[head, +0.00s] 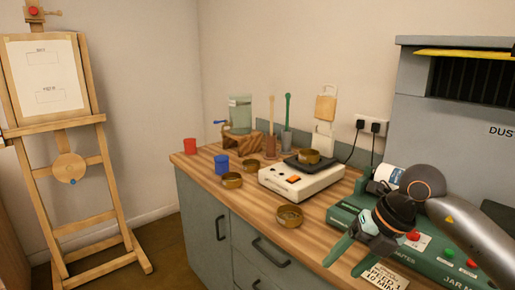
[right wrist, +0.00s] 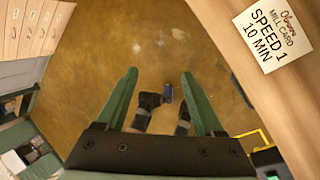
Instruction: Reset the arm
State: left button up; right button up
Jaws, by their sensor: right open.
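My right arm comes in from the right in the head view. Its gripper (head: 340,270) hangs over the front right edge of the wooden worktop (head: 325,200), with its green fingers apart and nothing between them. In the right wrist view the open fingers (right wrist: 158,75) point down toward the brown floor (right wrist: 160,40), beside the worktop edge. My left gripper is not in view.
A mill card (head: 385,277) lies near my right gripper, by the green machine (head: 345,217). A white scale (head: 300,180), brass bowls (head: 289,216), a blue cup (head: 222,165) and a red cup (head: 190,146) stand on the worktop. An easel (head: 105,195) stands left.

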jog(key=s+a+r+m+t+y+p, duration=0.15)
jog(key=s+a+y, duration=0.25)
jog(key=a+y, duration=0.4)
jog(key=s+a+r+m+g+y+p, duration=0.1)
jog(key=s+a+r+m+y+p, duration=0.15)
jog(key=a+y, duration=0.55)
jog(key=w+d+f+m+t+h+p, duration=0.1)
jog(key=d+f+m+t+h, duration=0.5)
jog(key=m, duration=0.5)
jog(key=w+d+f+m+t+h+p, duration=0.1)
jog(key=d+f+m+t+h, duration=0.3)
jog(key=f+m+t+h, duration=0.55)
jog(key=s+d+f+m+g+h+p, duration=0.1)
jog(key=s+d+f+m+g, duration=0.4)
jog(key=s+f, duration=1.1)
jog(key=s+m+g+h, duration=0.1)
jog(key=m+g, duration=0.2)
jog(key=g, duration=0.1)
jog(key=shift+d+h, duration=0.2)
jog(key=shift+h, duration=0.15)
